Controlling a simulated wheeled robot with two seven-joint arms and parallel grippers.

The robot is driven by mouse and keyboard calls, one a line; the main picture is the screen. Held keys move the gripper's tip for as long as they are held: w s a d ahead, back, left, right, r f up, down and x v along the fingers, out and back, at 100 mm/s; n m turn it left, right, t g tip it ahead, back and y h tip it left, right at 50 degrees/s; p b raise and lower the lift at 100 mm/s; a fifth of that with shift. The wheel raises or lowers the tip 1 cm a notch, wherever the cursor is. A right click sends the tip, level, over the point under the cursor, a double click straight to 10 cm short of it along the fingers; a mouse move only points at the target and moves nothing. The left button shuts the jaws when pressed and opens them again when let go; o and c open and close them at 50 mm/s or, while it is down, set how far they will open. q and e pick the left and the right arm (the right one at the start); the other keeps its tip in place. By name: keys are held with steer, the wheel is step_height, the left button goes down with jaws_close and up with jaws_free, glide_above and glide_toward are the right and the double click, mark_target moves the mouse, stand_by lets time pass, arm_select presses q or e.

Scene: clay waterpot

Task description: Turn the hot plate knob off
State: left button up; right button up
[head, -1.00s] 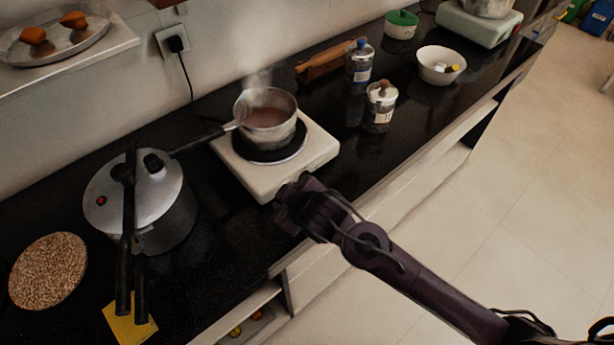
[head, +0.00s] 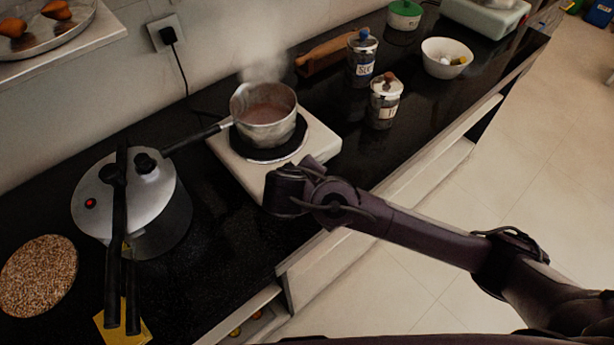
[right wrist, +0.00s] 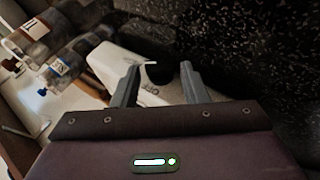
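The white hot plate (head: 318,147) stands on the black counter with a steaming saucepan (head: 265,112) on its dark burner. My right gripper (head: 275,193) is at the front edge of the hot plate and hides the knob in the head view. In the right wrist view, the hot plate (right wrist: 112,66) shows beyond the fingers. A dark round knob (right wrist: 162,76) shows between the two fingertips of my right gripper (right wrist: 160,68). The fingers are apart; I cannot tell whether they touch the knob. My left gripper is not in view.
A pressure cooker (head: 165,205) stands left of the hot plate, below the saucepan's handle (head: 192,138). Two jars, one nearer (head: 385,100) and one farther (head: 362,58), stand to the right near a white bowl (head: 445,58). The counter's front edge runs below my arm.

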steer(key=shift+w+d+f, duration=0.1)
steer(key=shift+w+f, duration=0.3)
steer(key=shift+f, duration=0.05)
steer(key=c, duration=0.7)
steer(key=shift+f+h+b, duration=0.3)
steer(key=shift+f+b, duration=0.05)
steer(key=shift+b, duration=0.75)
steer(key=shift+r+t+b, duration=0.1)
steer(key=shift+t+b, duration=0.4)
steer(key=shift+r, duration=0.1)
